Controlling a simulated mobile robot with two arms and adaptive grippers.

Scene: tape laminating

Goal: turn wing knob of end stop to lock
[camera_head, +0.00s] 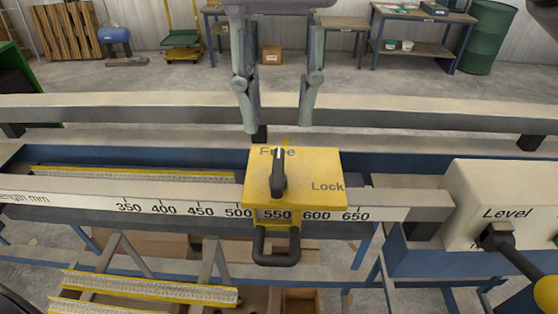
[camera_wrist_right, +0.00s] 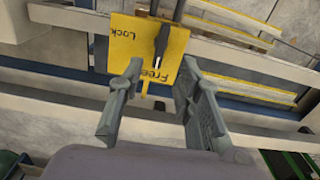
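The yellow end stop (camera_head: 318,168) sits on the length scale, its window near 550. Its black wing knob (camera_head: 278,178) points up at the word Free; Lock is printed to the lower right. The end stop (camera_wrist_right: 110,52) and knob (camera_wrist_right: 162,42) also show in the right wrist view, upside down. My right gripper (camera_head: 278,130) is open and empty, its two fingers wide apart just behind and above the end stop. In the wrist view the gripper (camera_wrist_right: 162,72) has its fingertips either side of the Free end of the plate, with nothing between them gripped. My left gripper is out of view.
A black handle (camera_head: 276,250) hangs at the front of the end stop. A cream Level box (camera_head: 500,200) with a yellow-knobbed lever stands at the right. A long grey rail (camera_head: 120,107) runs behind. Yellow-edged roller strips (camera_head: 150,290) lie lower left.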

